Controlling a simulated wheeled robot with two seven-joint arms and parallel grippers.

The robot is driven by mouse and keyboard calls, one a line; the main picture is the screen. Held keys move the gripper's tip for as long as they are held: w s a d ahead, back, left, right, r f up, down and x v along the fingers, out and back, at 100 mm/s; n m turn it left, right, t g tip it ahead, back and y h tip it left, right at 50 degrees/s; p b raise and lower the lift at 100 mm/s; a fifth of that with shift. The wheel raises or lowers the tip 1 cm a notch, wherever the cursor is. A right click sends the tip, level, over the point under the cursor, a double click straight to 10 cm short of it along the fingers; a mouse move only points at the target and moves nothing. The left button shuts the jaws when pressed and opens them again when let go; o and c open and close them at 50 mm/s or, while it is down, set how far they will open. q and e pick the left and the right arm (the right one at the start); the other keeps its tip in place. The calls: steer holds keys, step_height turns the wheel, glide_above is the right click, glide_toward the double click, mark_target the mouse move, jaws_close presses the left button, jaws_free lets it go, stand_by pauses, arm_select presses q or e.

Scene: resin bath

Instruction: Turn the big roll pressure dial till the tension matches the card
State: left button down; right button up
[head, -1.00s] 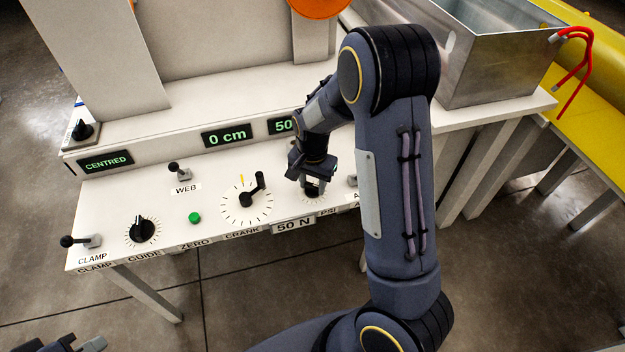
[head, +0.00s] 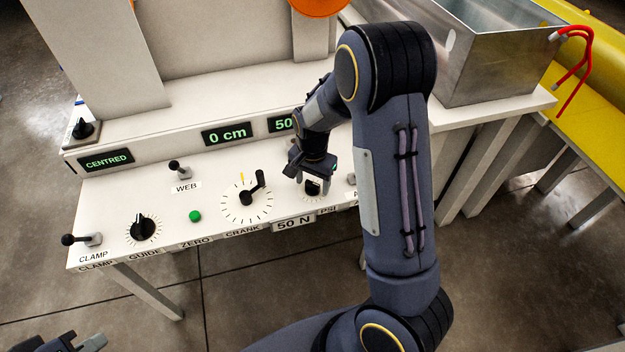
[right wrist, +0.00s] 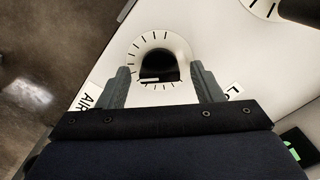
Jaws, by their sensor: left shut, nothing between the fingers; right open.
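The pressure dial (head: 312,187) is a black knob on a ticked white scale above the PSI label, partly hidden by my right gripper (head: 314,183) in the head view. In the right wrist view the dial (right wrist: 158,68) lies between and beyond the two open fingers of my right gripper (right wrist: 158,88), which look apart from it. The card (head: 293,223) on the panel's front edge reads 50 N. The tension display (head: 281,124) shows 50, its right part hidden by my arm. My left gripper (head: 88,345) is shut and empty at the bottom left corner, away from the panel.
The crank (head: 247,198) stands left of the pressure dial, with the guide knob (head: 142,229), green button (head: 195,216), web lever (head: 177,170) and clamp lever (head: 80,240) further left. A metal tank (head: 490,60) stands at the back right.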

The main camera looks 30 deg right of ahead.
mark_target(312, 183)
step_height(312, 183, up, 7)
steer(key=shift+r+p, duration=0.15)
steer(key=shift+p, duration=0.5)
steer(key=shift+r, duration=0.25)
steer(key=shift+s+r, duration=0.1)
steer(key=shift+r, duration=0.15)
steer(key=s+a+r+n+t+y+p, duration=0.2)
steer(key=s+a+r+n+p, duration=0.1)
steer(key=s+r, duration=0.7)
steer(key=s+a+r+n+t+y+p, duration=0.1)
steer(key=s+a+r+n+t+p, duration=0.2)
steer(key=s+r+n+p, duration=0.3)
steer(key=s+a+r+n, duration=0.1)
steer(key=s+r, duration=0.3)
steer(key=s, duration=0.2)
steer(key=shift+a+r+t+y, duration=0.15)
steer(key=shift+r+t+y, duration=0.15)
steer(key=shift+y, duration=0.1)
